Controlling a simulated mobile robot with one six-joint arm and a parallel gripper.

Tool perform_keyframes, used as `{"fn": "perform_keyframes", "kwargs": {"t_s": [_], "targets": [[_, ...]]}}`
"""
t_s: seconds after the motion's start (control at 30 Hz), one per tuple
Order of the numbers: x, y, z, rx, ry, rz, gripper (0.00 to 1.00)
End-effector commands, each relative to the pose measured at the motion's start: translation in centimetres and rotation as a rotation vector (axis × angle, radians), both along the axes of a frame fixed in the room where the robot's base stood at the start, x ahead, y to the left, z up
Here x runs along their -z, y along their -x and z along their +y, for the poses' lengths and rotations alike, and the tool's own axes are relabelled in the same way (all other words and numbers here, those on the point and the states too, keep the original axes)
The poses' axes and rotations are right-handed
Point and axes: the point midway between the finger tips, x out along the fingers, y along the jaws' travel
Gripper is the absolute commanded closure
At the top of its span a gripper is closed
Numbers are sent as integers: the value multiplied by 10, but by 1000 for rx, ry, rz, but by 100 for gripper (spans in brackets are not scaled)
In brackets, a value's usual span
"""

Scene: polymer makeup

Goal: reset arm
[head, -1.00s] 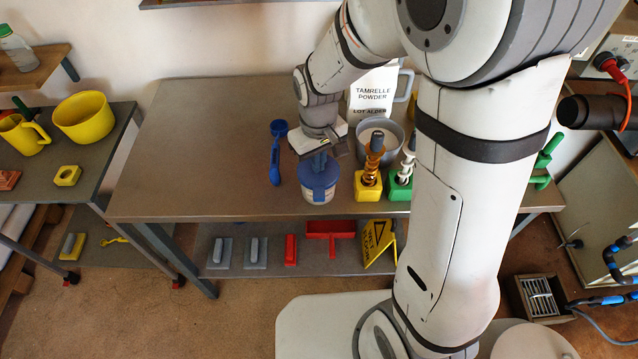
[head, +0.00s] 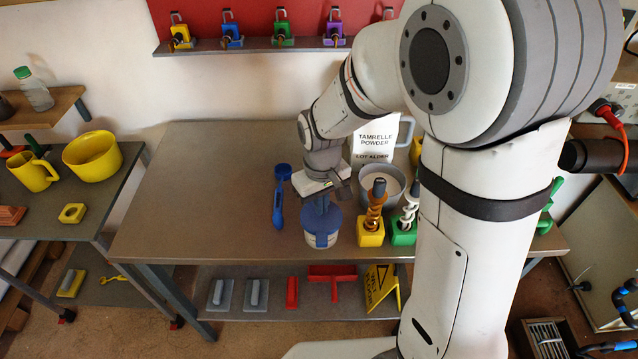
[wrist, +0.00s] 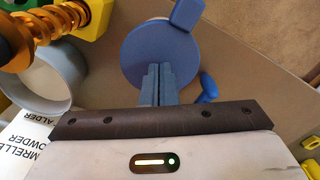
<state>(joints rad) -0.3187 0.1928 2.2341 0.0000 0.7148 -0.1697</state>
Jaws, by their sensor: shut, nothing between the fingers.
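My gripper (head: 321,201) points down just above a white tub with a blue lid (head: 321,224) on the table. In the wrist view my gripper's fingers (wrist: 163,72) are together, with nothing between them, in front of the round blue lid (wrist: 150,45). Whether the fingertips touch the lid cannot be told. My arm reaches over from the right of the head view.
A blue scoop (head: 279,195) lies left of the tub on the metal table (head: 200,190). Right of it stand a yellow block (head: 370,236), a green block (head: 404,234) and a grey pot (head: 384,180). A white powder container (head: 373,138) stands behind. The table's left side is clear.

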Motion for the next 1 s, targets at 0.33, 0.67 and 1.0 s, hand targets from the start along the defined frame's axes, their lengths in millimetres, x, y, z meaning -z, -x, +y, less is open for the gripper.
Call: {"fn": "perform_keyframes", "kwargs": {"t_s": [0.33, 0.67, 1.0], "targets": [[-18, 6, -14, 43, -7, -24, 100], [-97, 63, -84, 293, -43, -157, 100], [-128, 119, -120, 472, -60, -250, 100]]}}
